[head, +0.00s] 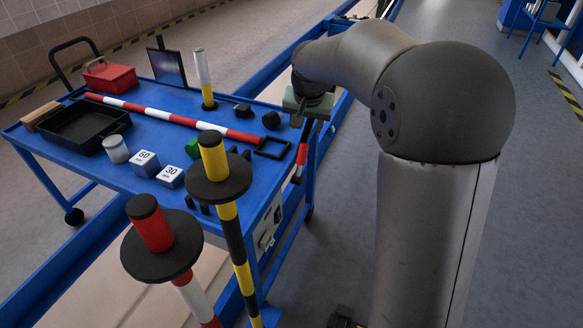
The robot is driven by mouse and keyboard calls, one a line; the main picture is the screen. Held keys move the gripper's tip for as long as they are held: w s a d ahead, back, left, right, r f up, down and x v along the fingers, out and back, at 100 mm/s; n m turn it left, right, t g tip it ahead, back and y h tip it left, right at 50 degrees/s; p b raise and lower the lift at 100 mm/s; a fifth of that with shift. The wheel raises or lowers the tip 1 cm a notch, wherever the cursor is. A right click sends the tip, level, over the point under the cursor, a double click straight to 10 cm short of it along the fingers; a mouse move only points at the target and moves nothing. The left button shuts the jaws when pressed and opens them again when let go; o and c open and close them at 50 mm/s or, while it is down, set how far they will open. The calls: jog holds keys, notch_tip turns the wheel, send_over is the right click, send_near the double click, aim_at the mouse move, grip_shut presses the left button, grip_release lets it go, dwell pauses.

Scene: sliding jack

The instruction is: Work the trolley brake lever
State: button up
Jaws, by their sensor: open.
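The blue trolley (60,140) stands left of my arm, loaded with small items. A short red and white striped bar (302,155) slants down beside its right edge; it may be the brake lever, but I cannot be sure. My gripper (305,122) is above this bar and points down. It is open, though its fingers are small, dark and partly hidden by its body. I cannot tell whether it touches the bar.
Two upright striped posts with black discs, one red and white (152,225), one yellow and black (213,160), stand in front. A striped pole (170,115), black tray (80,128) and red toolbox (110,76) lie on the trolley. Floor (345,220) right of the trolley is clear.

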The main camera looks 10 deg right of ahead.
aim_at(303, 150)
jog(key=b+x, duration=0.1)
jog(key=x, duration=0.5)
jog(key=b+x, duration=0.1)
jog(key=x, duration=0.5)
jog(key=w+b+x, duration=0.1)
jog(key=x, duration=0.5)
jog(key=shift+w+r, duration=0.1)
jog(key=shift+w, duration=0.1)
grip_shut()
jog(key=shift+a, duration=0.1)
